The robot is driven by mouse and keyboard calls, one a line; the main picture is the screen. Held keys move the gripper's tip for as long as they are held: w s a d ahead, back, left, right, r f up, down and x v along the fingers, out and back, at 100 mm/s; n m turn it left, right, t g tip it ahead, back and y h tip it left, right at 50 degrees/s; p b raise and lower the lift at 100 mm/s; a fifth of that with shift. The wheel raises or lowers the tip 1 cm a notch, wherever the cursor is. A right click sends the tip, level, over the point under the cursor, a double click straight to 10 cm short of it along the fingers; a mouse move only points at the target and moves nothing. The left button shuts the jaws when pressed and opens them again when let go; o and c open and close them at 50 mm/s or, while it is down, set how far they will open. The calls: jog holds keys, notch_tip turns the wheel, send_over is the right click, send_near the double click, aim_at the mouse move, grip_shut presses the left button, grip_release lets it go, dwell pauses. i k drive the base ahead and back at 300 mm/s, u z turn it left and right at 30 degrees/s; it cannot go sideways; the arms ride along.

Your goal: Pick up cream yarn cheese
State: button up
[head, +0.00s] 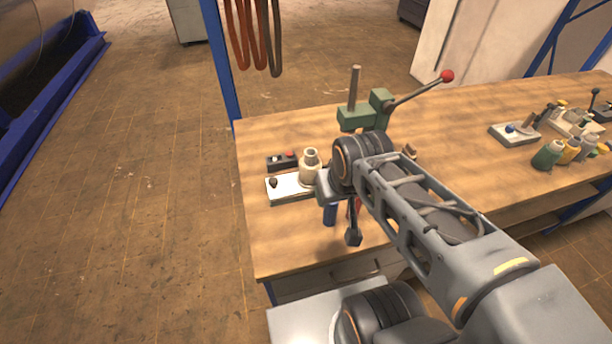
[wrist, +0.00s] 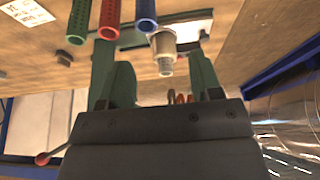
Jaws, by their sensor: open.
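The cream yarn cheese (head: 310,165) stands upright on a white plate (head: 283,187) near the left end of the wooden bench in the head view. It also shows in the wrist view (wrist: 164,46), at the top between the two dark green fingers. My gripper (wrist: 152,55) is open, with a finger to each side of the cheese in that picture and nothing held. I cannot tell how far the fingertips are from the cheese. In the head view my wrist is just right of the cheese, and the fingers are hard to make out.
Green (wrist: 80,20), red (wrist: 109,18) and blue (wrist: 146,14) tubes are close beside the cheese in the wrist view. A small black box (head: 281,162) lies behind the plate. A green press (head: 366,110) with a red-knobbed lever stands behind my arm.

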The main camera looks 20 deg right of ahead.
aim_at(307, 175)
jog(key=k, duration=1.65)
jog(key=u, duration=1.25)
jog(key=i, duration=4.15)
jog(key=z, duration=3.75)
jog(key=i, duration=0.55)
jog(key=z, duration=0.15)
